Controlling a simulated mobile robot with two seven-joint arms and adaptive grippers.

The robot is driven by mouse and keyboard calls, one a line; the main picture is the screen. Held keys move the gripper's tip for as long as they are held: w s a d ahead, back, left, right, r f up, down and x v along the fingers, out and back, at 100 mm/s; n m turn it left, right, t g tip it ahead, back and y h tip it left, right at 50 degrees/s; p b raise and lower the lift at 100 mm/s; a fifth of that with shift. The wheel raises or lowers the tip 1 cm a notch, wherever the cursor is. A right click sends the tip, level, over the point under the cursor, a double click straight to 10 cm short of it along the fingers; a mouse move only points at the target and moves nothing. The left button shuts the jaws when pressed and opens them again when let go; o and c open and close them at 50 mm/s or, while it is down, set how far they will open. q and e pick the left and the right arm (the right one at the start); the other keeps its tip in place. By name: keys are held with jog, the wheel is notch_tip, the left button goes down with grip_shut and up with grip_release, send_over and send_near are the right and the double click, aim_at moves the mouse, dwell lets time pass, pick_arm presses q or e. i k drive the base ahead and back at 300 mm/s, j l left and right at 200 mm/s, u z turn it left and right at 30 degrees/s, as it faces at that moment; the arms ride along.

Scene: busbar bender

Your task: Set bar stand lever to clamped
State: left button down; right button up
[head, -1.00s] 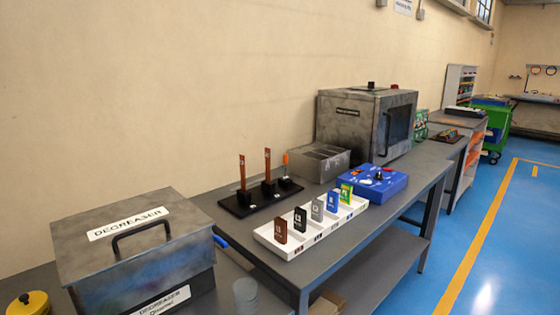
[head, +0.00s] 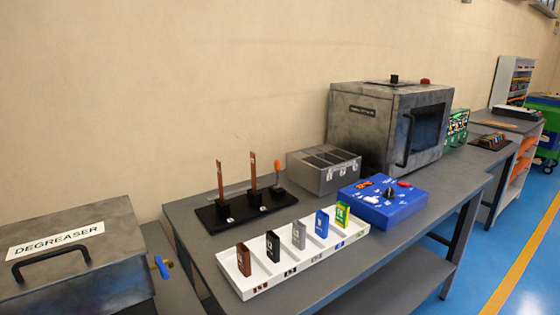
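The bar stand (head: 245,213) is a black base on the grey table, left of centre in the head view. Two copper-coloured bars (head: 253,170) stand upright in it. At its right end is a short lever with an orange knob (head: 277,166), pointing up on a black block. I cannot tell from here whether that position is clamped. Neither of my grippers is in view.
In front of the stand is a white tray (head: 253,292) with several coloured labelled tabs. A blue control box (head: 385,217), a grey metal box (head: 323,188) and a large grey machine (head: 385,125) stand to the right. A degreaser box (head: 75,270) is at left.

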aim_at(278, 162)
jog(key=i+l+u, duration=0.1)
jog(key=l, duration=0.25)
jog(key=i+l, duration=0.3)
jog(key=i+l+u, duration=0.15)
jog(key=l, duration=0.3)
jog(key=i+l, duration=0.2)
jog(key=l, duration=0.2)
jog(key=i+l+u, duration=0.15)
jog(key=l, duration=0.25)
